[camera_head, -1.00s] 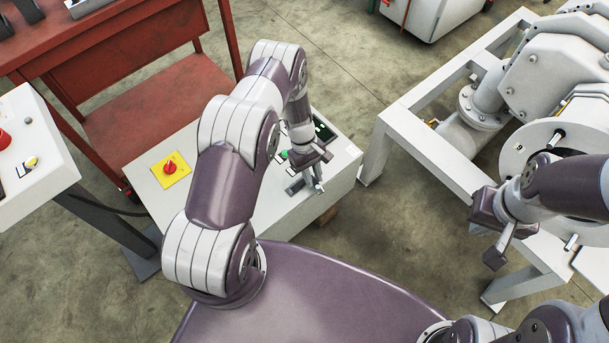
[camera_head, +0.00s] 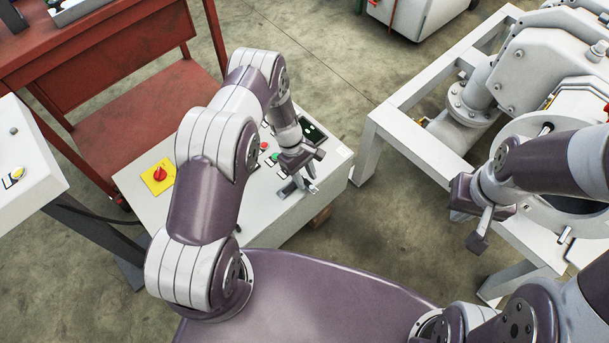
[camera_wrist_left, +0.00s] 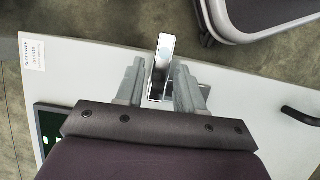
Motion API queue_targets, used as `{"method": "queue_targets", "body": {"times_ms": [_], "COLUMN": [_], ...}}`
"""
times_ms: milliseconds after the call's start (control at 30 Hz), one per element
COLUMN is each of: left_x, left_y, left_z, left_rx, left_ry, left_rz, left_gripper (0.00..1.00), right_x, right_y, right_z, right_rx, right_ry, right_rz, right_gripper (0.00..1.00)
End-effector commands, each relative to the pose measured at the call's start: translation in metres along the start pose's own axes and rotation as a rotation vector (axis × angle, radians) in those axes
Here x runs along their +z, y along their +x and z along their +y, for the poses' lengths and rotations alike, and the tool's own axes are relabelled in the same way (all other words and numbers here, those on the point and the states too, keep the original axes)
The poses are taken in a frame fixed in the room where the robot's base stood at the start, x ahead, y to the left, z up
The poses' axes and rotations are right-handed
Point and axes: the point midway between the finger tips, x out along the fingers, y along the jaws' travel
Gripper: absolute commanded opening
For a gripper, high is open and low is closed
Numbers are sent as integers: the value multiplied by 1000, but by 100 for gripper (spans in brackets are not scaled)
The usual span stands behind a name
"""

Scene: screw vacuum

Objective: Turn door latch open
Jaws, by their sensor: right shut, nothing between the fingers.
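A metal lever latch (camera_wrist_left: 162,62) stands up from the top of the white cabinet (camera_wrist_left: 80,60) in the left wrist view. My left gripper (camera_wrist_left: 158,85) straddles it, one finger on each side. Narrow gaps seem to show beside the lever, and firm contact cannot be made out. In the head view my left gripper (camera_head: 305,187) is low over the cabinet's front right part and largely hides the latch. My right gripper (camera_head: 478,242) is shut and empty, in the air left of the grey machine.
The cabinet top carries a yellow plate with a red knob (camera_head: 159,174), small buttons and a dark panel (camera_head: 314,132). A black handle (camera_wrist_left: 300,116) is right of the latch. A red workbench (camera_head: 130,110) stands behind left; the grey machine's frame (camera_head: 385,125) is right.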

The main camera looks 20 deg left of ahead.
Motion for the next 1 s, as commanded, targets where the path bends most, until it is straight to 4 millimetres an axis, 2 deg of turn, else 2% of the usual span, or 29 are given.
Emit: {"method": "queue_targets", "body": {"times_ms": [267, 367, 467, 733, 900, 1000], "left_x": [1, 1, 1, 0, 0, 0], "left_y": [0, -6, -26, -98, -122, -126], "left_z": [-1, 0, 0, 0, -1, -1], "left_rx": [-2, -1, 0, 1, -2, -2], "left_ry": [2, 2, 3, 2, 1, 0], "left_rz": [-2, -2, 0, 1, -1, -2], "left_gripper": [49, 49, 49, 49, 49, 49], "right_x": [0, 0, -1, -2, -2, -2], "right_y": [0, -2, -6, -17, -19, -19], "right_z": [0, 0, 0, 0, 0, 0], "right_rx": [0, 0, 0, 0, 0, 0], "right_ry": [0, 0, 0, 0, 0, 0], "right_rz": [0, 0, 0, 0, 0, 0], "right_gripper": [0, 0, 0, 0, 0, 0]}}
